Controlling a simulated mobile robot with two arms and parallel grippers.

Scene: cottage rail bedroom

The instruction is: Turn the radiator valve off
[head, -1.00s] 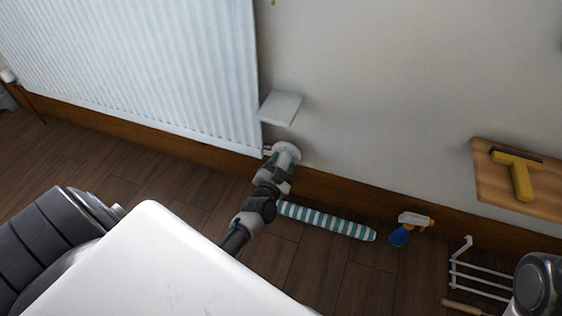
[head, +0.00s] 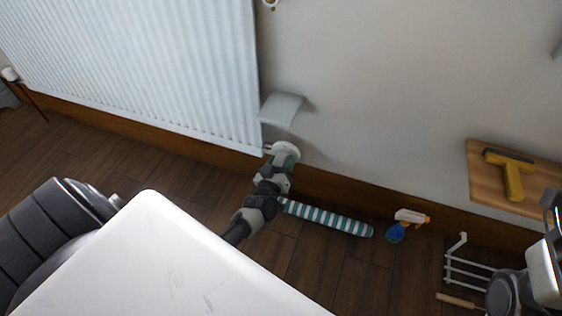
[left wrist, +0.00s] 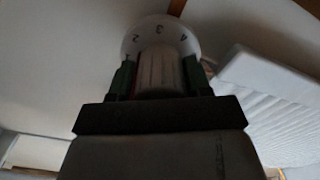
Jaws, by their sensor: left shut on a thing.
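The radiator valve is a white round knob (head: 286,148), low at the radiator's lower right corner by the skirting board. In the left wrist view its numbered dial (left wrist: 160,34) shows 2, 3 and 4, with another mark partly hidden at the left. My left gripper (head: 281,162) is at the knob. In the left wrist view its green-sided fingers (left wrist: 158,78) stand on both sides of the ribbed grip of the knob and are shut on it. The white radiator (head: 150,60) fills the upper left of the head view. My right gripper cannot be made out; only parts of my right arm show at the right edge.
A small pale shelf (head: 282,108) juts out just above the valve. A striped roll (head: 330,219) lies on the floor to its right, then a spray bottle (head: 400,228) and a white wire rack (head: 468,268). A wooden shelf (head: 482,190) holds a yellow squeegee (head: 513,178).

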